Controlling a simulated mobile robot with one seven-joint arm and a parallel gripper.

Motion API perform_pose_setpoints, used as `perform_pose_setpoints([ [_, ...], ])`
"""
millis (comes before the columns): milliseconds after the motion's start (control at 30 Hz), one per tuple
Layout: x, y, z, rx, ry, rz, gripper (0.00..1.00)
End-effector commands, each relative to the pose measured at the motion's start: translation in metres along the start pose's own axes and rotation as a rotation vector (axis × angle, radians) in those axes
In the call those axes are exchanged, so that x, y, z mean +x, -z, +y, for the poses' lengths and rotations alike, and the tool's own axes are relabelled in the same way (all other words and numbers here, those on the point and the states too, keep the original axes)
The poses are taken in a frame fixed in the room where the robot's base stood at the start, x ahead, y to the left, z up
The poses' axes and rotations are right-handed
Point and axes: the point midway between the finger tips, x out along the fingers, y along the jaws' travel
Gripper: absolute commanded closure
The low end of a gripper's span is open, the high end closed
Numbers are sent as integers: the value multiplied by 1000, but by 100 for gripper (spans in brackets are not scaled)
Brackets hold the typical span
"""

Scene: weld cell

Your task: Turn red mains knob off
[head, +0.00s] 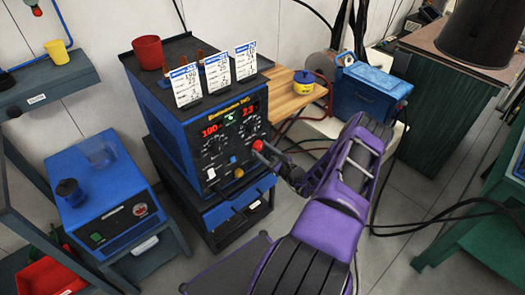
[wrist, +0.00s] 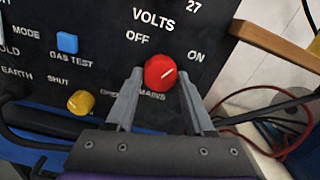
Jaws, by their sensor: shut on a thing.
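The red mains knob (wrist: 159,70) is on the black front panel (wrist: 95,65) of the welding machine, above the MAINS label and between the OFF and ON marks. Its white pointer line slants to the upper right, toward the ON side. My gripper (wrist: 161,78) has one finger on each side of the knob and is shut on it. In the head view, the red knob (head: 257,145) shows at the panel's right side, with my gripper (head: 266,153) reaching it from the lower right. The fingers partly cover the knob's sides.
A blue push button (wrist: 67,42) and a yellow knob (wrist: 80,102) sit left of the red knob. Cables hang at the right. A red cup (head: 148,52) and several white cards (head: 216,74) stand on the machine. A blue unit (head: 105,190) stands at the left.

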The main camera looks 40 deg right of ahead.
Motion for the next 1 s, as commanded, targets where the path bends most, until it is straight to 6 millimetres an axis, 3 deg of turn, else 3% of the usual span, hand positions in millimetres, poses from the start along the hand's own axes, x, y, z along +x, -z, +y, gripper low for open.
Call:
perform_pose_setpoints([
  [1000,-1,0,-1,-957,-1,1,100],
])
